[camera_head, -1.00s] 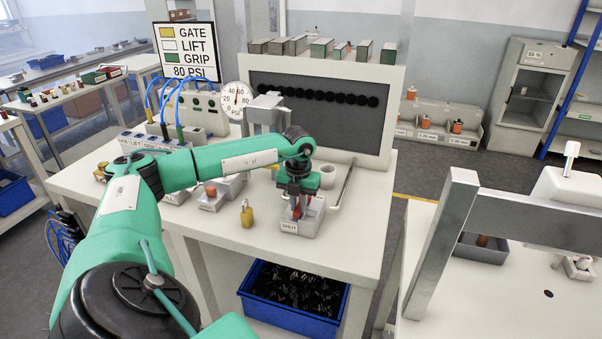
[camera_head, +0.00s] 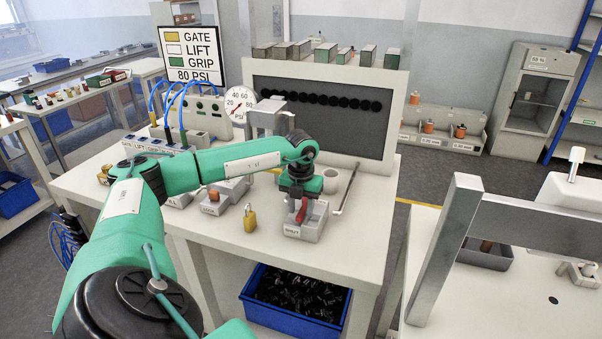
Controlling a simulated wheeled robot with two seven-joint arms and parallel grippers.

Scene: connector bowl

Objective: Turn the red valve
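The red valve (camera_head: 301,211) is a small red handle on a pale grey block (camera_head: 308,228) with a label on its front, on the white workbench. My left gripper (camera_head: 301,197) points down right over the block, its dark fingers close around or against the top of the red handle. The lower part of the handle shows below them. Whether the fingers grip it is too small to tell. My green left arm (camera_head: 225,160) reaches in from the left. My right gripper is out of view.
A round pressure gauge (camera_head: 240,103) and a GATE/LIFT/GRIP sign (camera_head: 191,55) stand behind. A grey cup (camera_head: 331,181) is close behind on the right. A blue bin (camera_head: 290,325) sits below the bench.

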